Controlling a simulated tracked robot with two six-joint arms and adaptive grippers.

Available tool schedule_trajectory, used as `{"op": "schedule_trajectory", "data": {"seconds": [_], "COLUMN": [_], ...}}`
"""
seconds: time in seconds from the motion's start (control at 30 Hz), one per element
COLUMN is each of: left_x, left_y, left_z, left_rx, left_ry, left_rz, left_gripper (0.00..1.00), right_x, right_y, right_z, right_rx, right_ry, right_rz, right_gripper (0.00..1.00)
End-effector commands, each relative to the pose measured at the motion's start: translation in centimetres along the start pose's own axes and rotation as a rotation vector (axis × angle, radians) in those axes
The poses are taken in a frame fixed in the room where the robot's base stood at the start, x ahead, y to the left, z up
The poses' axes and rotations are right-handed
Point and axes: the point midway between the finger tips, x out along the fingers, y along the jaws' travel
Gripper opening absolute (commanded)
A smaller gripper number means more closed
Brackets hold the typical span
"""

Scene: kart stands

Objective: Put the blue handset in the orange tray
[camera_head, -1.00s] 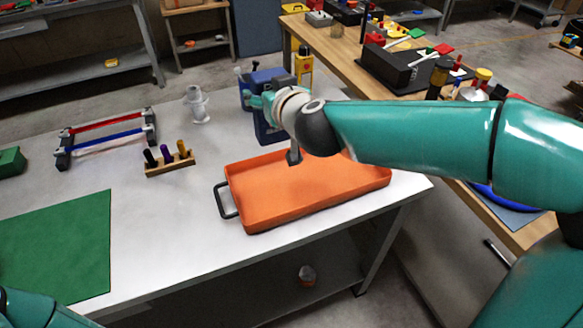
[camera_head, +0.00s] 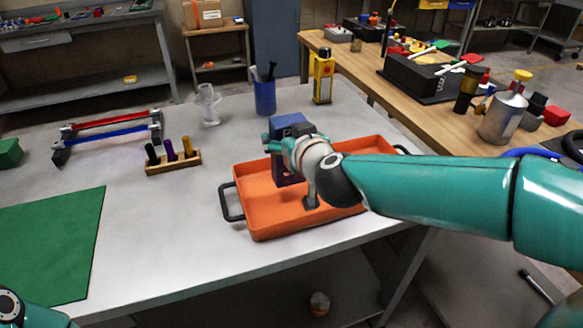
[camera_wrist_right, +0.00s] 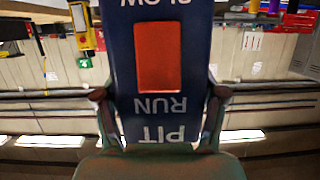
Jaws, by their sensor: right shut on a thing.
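The blue handset (camera_head: 289,122) is a dark blue block over the back left part of the orange tray (camera_head: 262,226). Its lower end reaches down inside the tray outline; I cannot tell whether it touches the floor. My right gripper (camera_head: 277,147) is shut on it. In the right wrist view, the handset (camera_wrist_right: 165,105) is between my fingers and shows a red square and the words SLOW, RUN and PIT. The tray is shallow, with dark side handles, and lies on the grey table. My right wrist and forearm hide part of it. My left gripper is out of view.
A blue cup with pens (camera_head: 265,98), a yellow device (camera_head: 322,78) and a clear vessel (camera_head: 207,105) stand behind the tray. A wooden peg rack (camera_head: 173,165), a stand with red and blue bars (camera_head: 110,133) and a green mat (camera_head: 50,245) lie left. The table's front edge is close.

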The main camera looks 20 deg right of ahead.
Motion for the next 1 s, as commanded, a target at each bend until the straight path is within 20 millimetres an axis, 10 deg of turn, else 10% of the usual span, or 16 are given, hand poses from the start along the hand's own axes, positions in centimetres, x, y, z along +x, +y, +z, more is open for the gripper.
{"op": "schedule_trajectory", "data": {"seconds": [0.73,0.77,1.0], "left_x": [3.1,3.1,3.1], "left_y": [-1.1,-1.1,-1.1], "left_z": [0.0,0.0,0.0], "left_rx": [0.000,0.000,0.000], "left_ry": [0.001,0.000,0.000], "left_rz": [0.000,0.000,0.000], "left_gripper": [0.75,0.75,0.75], "right_x": [1.4,1.5,1.4], "right_y": [0.0,-0.1,0.0], "right_z": [4.3,4.5,4.4], "right_rx": [0.000,0.000,0.000], "right_ry": [0.001,-0.001,0.000], "right_rz": [0.000,-0.001,0.000], "right_gripper": [0.23,0.71,0.96]}}
